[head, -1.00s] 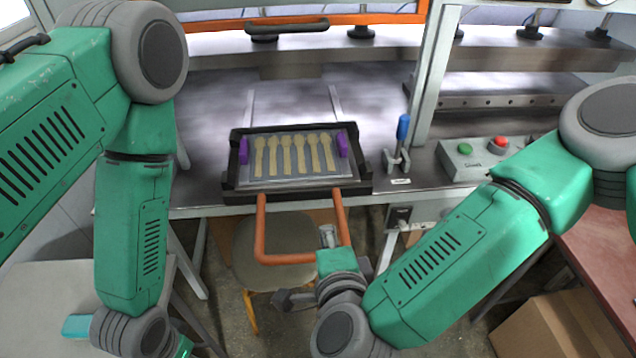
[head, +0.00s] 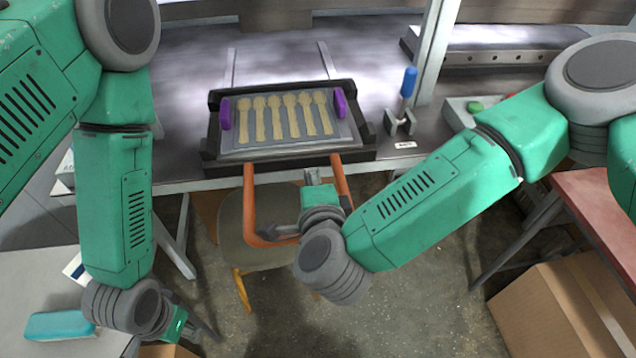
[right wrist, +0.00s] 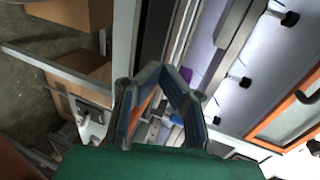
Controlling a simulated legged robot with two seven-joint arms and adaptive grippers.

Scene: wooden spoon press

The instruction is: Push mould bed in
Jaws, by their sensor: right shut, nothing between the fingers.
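The mould bed (head: 225,151) is a black-framed tray with several tan spoon shapes (head: 283,118) and a purple grip at each side. It lies at the table's front edge, behind which two pale rails run back. Its orange U-shaped handle (head: 249,195) sticks out toward me.
A blue-handled clamp (head: 408,82) stands right of the bed on the metal table (head: 190,85). A stool (head: 235,250) is under the handle. A control box (head: 470,108) is partly hidden by my right arm. A cardboard box (head: 555,300) is at lower right.

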